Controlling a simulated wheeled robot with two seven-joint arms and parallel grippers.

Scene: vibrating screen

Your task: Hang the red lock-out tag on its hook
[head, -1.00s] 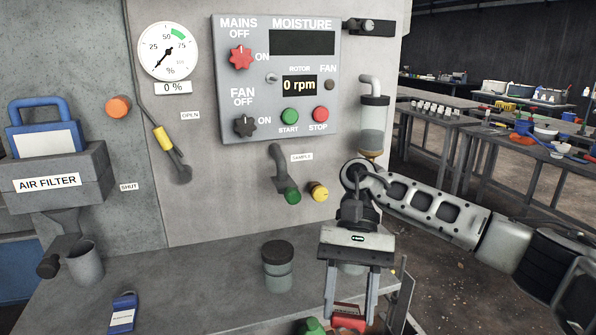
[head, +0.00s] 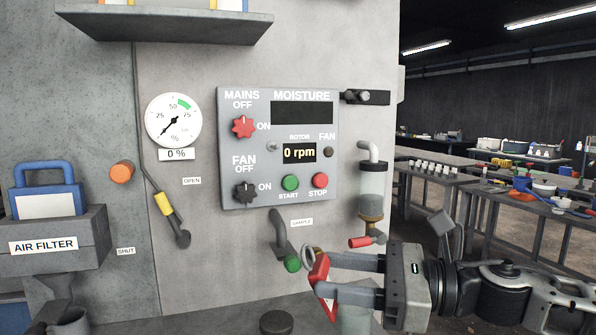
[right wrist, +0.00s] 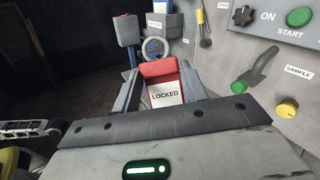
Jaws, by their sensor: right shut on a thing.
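The red lock-out tag (head: 319,271) is between the fingertips of my right gripper (head: 326,277), which is shut on it and points left in front of the grey panel wall. A metal ring (head: 308,257) is at the tag's upper end. In the right wrist view, the tag's white "LOCKED" face (right wrist: 164,93) shows between the fingers, with the ring (right wrist: 157,47) beyond. A dark bracket with a round peg (head: 365,97) sticks out right of the control panel; I cannot tell for sure that it is the hook. The tag is well below it, apart. My left gripper is not in view.
The control panel (head: 238,190) has knobs and buttons. A sample lever (head: 279,235) is just left of the tag. A glass vessel (head: 373,183) with a red-handled valve (head: 360,242) stands close above the gripper. A shelf (head: 165,25) overhangs at upper left.

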